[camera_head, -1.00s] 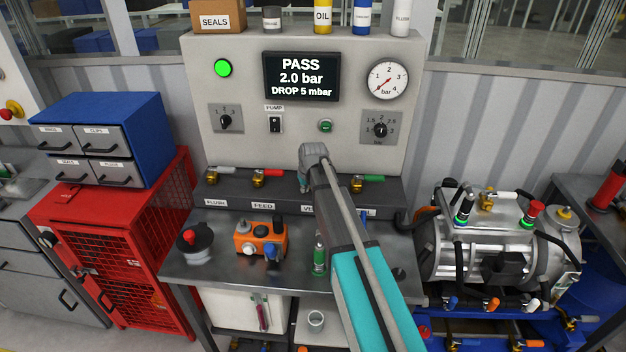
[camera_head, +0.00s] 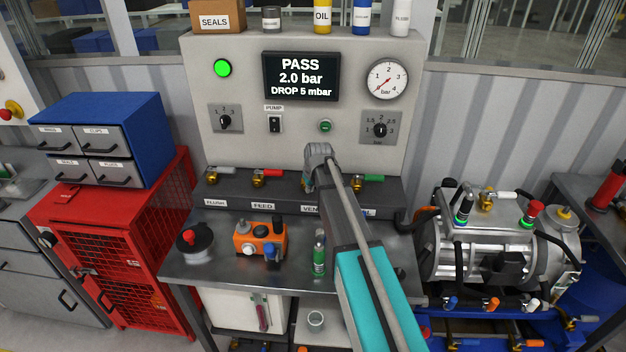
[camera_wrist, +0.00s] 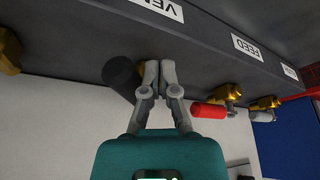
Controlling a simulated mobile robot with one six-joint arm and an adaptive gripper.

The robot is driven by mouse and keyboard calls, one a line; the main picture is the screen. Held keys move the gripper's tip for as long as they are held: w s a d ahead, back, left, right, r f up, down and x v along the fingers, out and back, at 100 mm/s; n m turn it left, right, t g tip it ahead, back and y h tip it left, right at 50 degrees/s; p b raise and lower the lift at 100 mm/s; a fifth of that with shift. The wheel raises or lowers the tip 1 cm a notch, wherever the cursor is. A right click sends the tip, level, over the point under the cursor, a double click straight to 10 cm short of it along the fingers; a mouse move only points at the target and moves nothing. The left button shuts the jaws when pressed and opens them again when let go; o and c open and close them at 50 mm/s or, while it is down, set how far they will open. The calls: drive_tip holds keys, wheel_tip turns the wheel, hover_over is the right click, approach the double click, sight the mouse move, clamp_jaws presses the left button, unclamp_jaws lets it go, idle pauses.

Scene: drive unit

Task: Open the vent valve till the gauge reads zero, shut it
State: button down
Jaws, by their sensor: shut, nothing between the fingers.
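The vent valve's black handle (camera_wrist: 122,76) is in the wrist view, near the VENT label (camera_wrist: 158,8). My gripper (camera_wrist: 151,78) is shut and empty, its fingertips right beside the handle; I cannot tell if they touch it. In the head view my arm hides the vent valve and the fingertips, and the VENT label (camera_head: 309,209) is partly covered. The round gauge (camera_head: 388,80) on the panel has its red needle pointing to the lower left. The display (camera_head: 301,77) reads PASS, 2.0 bar, DROP 5 mbar.

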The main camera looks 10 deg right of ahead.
drive_tip(key=shift+d, duration=0.15)
drive_tip(key=shift+d, duration=0.8)
drive_tip(key=shift+w+d, duration=0.25)
drive_tip(key=shift+d, duration=0.45)
drive_tip(key=shift+w+d, duration=0.35)
drive_tip(key=shift+d, duration=0.45)
drive_tip(key=shift+w, duration=0.1)
